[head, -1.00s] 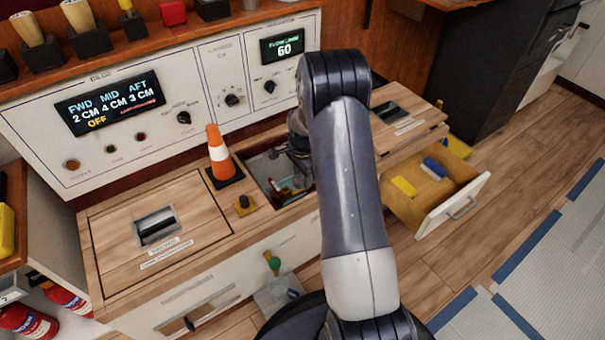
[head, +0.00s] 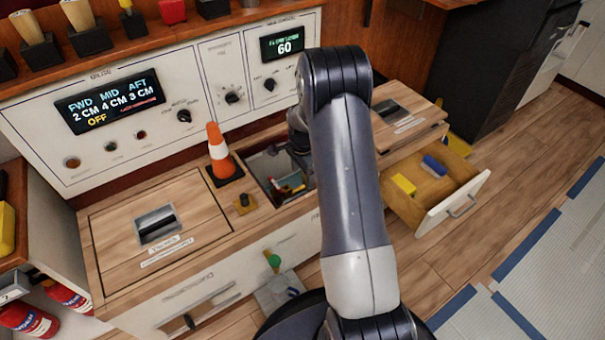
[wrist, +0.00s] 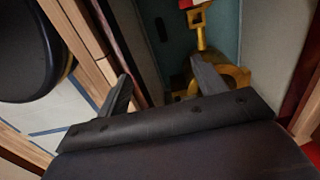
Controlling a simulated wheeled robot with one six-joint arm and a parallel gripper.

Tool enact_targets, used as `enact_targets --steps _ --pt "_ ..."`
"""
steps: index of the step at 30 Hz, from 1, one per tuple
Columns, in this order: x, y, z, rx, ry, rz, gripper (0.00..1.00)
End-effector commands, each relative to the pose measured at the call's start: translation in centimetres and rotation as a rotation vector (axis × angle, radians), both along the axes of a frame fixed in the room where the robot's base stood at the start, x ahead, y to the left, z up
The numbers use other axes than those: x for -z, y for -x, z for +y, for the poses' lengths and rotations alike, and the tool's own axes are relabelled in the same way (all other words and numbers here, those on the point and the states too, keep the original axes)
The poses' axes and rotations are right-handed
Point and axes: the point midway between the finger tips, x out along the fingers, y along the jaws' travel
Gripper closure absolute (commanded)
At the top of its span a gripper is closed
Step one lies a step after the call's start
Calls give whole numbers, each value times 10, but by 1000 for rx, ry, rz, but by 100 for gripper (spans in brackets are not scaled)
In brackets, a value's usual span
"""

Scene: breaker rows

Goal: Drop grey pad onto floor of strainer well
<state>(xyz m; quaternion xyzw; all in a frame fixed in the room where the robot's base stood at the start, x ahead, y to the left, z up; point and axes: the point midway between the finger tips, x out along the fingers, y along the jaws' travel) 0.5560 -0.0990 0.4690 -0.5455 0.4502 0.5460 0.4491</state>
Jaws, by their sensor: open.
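The strainer well (head: 261,166) is the open compartment in the wooden bench top, partly hidden by my arm. Red, white and blue-green items show inside it. In the wrist view the well's grey-green inner wall (wrist: 222,33) and a yellow fitting with a ring (wrist: 236,77) lie beyond my fingers. My gripper (wrist: 161,82) is open, its two dark fingers apart, with nothing visibly held between them. In the head view, it is mostly hidden behind my arm at the well's right side. I cannot make out the grey pad in either view.
An open drawer (head: 448,205) at right holds yellow and blue blocks. A control panel (head: 210,70) rises behind.

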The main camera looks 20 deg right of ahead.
Motion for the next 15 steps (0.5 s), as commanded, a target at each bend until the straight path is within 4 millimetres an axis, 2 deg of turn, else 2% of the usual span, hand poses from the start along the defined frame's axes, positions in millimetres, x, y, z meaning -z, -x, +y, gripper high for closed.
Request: enact_targets --steps 9,15 --pt "-67 -1 0 0 1 -4 34" --pt "-93 -1 0 0 1 -2 34"
